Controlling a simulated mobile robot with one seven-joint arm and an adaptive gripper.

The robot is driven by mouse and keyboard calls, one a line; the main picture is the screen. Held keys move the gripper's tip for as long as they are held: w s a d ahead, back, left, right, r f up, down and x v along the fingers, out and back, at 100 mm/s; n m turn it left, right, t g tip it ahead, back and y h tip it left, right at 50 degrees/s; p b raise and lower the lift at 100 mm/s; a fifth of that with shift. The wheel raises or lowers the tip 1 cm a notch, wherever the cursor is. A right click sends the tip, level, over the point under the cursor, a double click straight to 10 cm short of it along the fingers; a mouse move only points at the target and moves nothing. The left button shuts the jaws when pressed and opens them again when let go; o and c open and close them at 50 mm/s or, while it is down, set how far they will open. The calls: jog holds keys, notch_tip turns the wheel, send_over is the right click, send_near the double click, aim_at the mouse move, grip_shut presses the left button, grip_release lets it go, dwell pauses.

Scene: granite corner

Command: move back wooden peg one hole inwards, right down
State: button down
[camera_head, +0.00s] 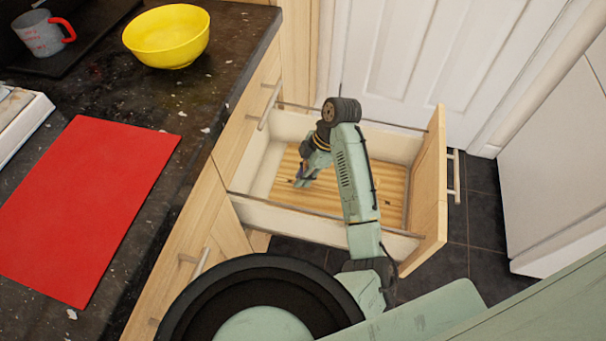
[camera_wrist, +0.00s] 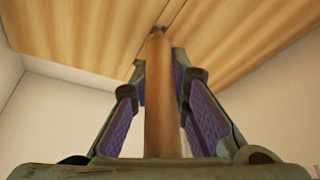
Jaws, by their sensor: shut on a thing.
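The wooden peg (camera_wrist: 160,105) stands between the two purple-padded fingers of my gripper (camera_wrist: 160,80) in the wrist view. My gripper is shut on it. The peg's far end meets the slatted wooden drawer floor (camera_wrist: 75,35); I cannot tell whether it sits in a hole. In the head view my gripper (camera_head: 301,180) is down inside the open drawer (camera_head: 437,190), towards its left side. The peg is too small there to make out clearly. A few small dark marks that may be holes show on the drawer floor (camera_head: 345,205).
A dark countertop (camera_head: 200,110) on the left holds a yellow bowl (camera_head: 167,36), a red mat (camera_head: 85,205) and a grey mug (camera_head: 38,35) with a red handle. A white door (camera_head: 420,50) stands behind the drawer.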

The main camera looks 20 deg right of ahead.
jog(key=shift+s+a+f+b, duration=0.1)
jog(key=shift+a+f+b, duration=0.05)
jog(key=shift+f+b, duration=0.8)
jog(key=shift+p, duration=0.35)
jog(key=shift+r+p, duration=0.5)
jog(key=shift+r, duration=0.2)
jog(key=shift+r+p, duration=0.1)
jog(key=shift+p, duration=0.35)
dwell(1.1)
